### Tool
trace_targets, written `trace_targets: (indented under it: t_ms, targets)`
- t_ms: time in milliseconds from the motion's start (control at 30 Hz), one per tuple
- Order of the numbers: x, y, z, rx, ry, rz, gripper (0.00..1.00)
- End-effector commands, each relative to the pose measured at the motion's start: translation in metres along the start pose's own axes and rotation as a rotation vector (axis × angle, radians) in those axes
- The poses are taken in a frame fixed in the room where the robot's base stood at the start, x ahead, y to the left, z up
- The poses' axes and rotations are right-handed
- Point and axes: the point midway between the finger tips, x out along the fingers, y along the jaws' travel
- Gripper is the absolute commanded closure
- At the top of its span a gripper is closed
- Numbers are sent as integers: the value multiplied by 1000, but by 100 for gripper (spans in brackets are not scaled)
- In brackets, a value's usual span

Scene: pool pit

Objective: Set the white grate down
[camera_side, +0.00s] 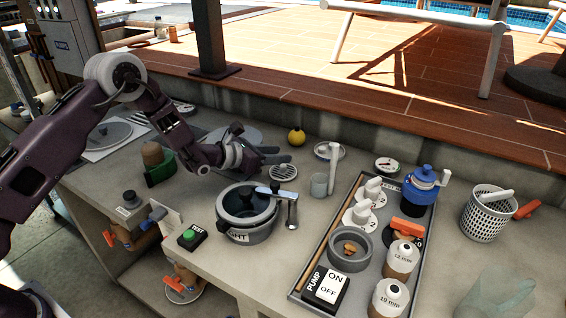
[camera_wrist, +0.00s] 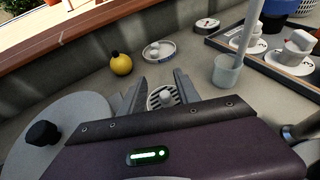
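The white grate (camera_side: 283,172) is a small round slotted disc. It appears to lie flat on the grey counter, just below and in front of my fingertips in the side view. In the wrist view the grate (camera_wrist: 154,98) shows between my two fingers, with a pale knob on it, and its near part is hidden by my gripper body. My gripper (camera_side: 286,156) is low over the counter. In the wrist view the fingers of my gripper (camera_wrist: 160,78) stand apart, with a gap on either side of the knob.
A yellow ball (camera_side: 296,137) and a round white dish (camera_side: 327,150) lie behind the grate. A grey cup (camera_side: 319,186) with a white stick stands to the right. A lidded pot (camera_side: 245,225) stands in front. A tray (camera_side: 318,250) of pump parts is at right.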

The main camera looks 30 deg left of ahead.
Motion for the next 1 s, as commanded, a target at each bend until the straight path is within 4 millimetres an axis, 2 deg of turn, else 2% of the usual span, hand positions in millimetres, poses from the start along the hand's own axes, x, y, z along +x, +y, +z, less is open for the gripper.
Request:
trace_targets:
  t_ms: [100,200,533,567,667,700,767,800,833,867,900,933,967,1000]
  targets:
    - [-10,0,26,2,-1,1,61]
    - [-15,0,39,2,1,0,61]
    - [-18,-1,48,5,1,-3,61]
    - [-20,-3,53,20,-5,-13,61]
    - [-41,-33,107,191,-61,-118,61]
    - [-61,-57,139,322,-97,-191,61]
    - [-105,-103,184,576,-149,-321,61]
    - [-142,-136,203,766,-174,-409,61]
    - [-170,-159,209,907,-185,-471,61]
    - [-200,-180,211,1050,-190,-530,61]
    - [-239,-203,206,1241,-187,-602,61]
    - [-267,-217,196,1384,-174,-651,61]
    - [-296,-228,184,1527,-155,-697,61]
    - [-331,-236,163,1715,-116,-754,61]
